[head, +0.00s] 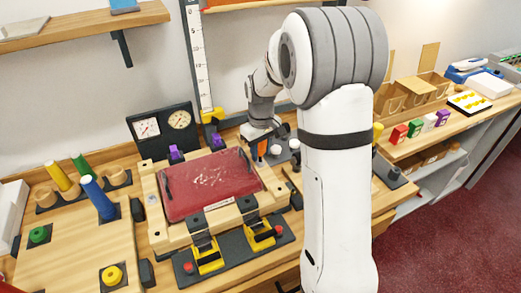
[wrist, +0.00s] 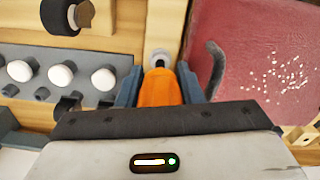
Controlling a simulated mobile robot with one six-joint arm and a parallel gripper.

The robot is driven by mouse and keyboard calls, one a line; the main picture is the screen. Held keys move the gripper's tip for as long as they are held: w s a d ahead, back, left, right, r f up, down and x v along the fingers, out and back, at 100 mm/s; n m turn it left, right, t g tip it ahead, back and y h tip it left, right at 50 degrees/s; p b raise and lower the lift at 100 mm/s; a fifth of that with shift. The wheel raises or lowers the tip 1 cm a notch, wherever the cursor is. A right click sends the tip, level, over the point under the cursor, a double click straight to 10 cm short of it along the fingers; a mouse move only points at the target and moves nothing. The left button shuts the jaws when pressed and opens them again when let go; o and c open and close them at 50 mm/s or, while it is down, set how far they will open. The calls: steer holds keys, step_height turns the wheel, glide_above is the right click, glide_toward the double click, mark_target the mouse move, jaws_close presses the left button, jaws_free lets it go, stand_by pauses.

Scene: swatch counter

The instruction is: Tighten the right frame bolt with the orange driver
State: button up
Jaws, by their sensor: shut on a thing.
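My gripper (wrist: 159,85) is shut on the orange driver (wrist: 160,90), with one blue-grey finger on each side of its handle. In the head view my gripper (head: 261,143) is at the right side of the wooden frame, and a small part of the orange driver (head: 262,149) shows below it. A round grey bolt head (wrist: 157,57) lies just beyond the handle in the wrist view, on the frame's wood. The driver's tip is hidden, so I cannot tell whether it touches the bolt. The red panel (head: 205,190) lies inside the wooden frame (head: 153,208).
A grey rack (wrist: 40,60) with several white knobs stands close beside my gripper. Black-and-yellow clamps (head: 262,236) sit at the frame's front, purple ones (head: 176,153) at its back. Two gauges (head: 162,130) stand behind. Colored pegs (head: 97,199) stand at left.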

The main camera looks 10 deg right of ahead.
steer(key=m, duration=0.4)
steer(key=shift+a, duration=0.1)
steer(key=m, duration=0.3)
steer(key=shift+m, duration=0.4)
steer(key=o, duration=0.7)
steer(key=shift+o, duration=0.2)
steer(key=n, duration=0.7)
steer(key=shift+n, duration=0.4)
steer(key=n, duration=0.3)
steer(key=shift+n, duration=0.3)
steer(key=n, duration=0.3)
steer(key=shift+w+n, duration=0.1)
steer(key=shift+n, duration=0.2)
